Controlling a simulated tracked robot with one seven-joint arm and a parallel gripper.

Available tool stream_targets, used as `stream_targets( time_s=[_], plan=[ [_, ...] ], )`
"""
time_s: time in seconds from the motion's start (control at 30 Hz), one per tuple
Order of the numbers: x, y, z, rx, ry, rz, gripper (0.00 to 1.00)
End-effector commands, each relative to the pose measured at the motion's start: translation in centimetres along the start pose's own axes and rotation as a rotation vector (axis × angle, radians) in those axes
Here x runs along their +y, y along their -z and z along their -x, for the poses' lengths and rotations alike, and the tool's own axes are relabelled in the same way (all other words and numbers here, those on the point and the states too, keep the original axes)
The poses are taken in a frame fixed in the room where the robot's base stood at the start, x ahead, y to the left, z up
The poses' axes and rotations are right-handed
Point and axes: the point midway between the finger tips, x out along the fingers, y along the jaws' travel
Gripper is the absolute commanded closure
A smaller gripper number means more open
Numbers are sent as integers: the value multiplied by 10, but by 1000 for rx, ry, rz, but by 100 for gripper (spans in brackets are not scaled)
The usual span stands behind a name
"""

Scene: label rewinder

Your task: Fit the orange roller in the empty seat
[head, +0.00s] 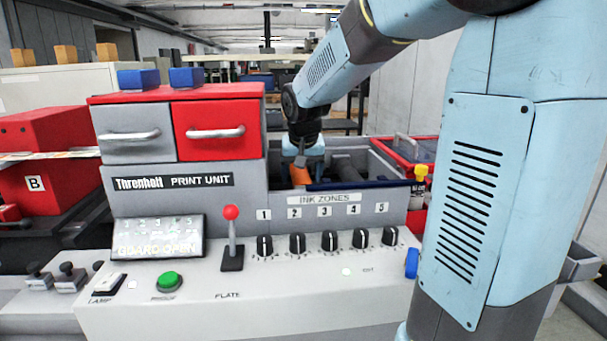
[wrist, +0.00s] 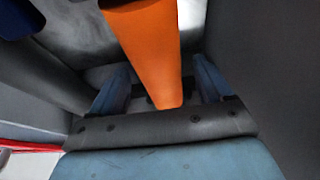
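The orange roller (head: 300,175) shows only in part inside the grey print unit bay, just under my gripper (head: 304,153). In the wrist view the orange roller (wrist: 148,45) runs from the top edge down between the two blue fingers of my gripper (wrist: 160,85). The empty seat cannot be made out; the bay's front wall and my arm hide much of the inside.
A dark blue bar (head: 358,184) lies along the bay's front edge, above the INK ZONES panel (head: 313,200). A red-knobbed lever (head: 231,235) stands in front. The red and grey drawer housing (head: 180,125) rises left of the bay. A yellow-capped bottle (head: 419,185) stands to the right.

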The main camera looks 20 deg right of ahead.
Motion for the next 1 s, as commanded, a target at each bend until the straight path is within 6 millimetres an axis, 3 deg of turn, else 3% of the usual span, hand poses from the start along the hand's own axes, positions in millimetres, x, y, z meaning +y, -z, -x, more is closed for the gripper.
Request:
stream_targets(
  time_s=[0.37, 1.0],
  plan=[
    [0, 0, 7, 0, 0, 0, 20],
    [0, 0, 118, 1, 0, -1, 20]
  ],
)
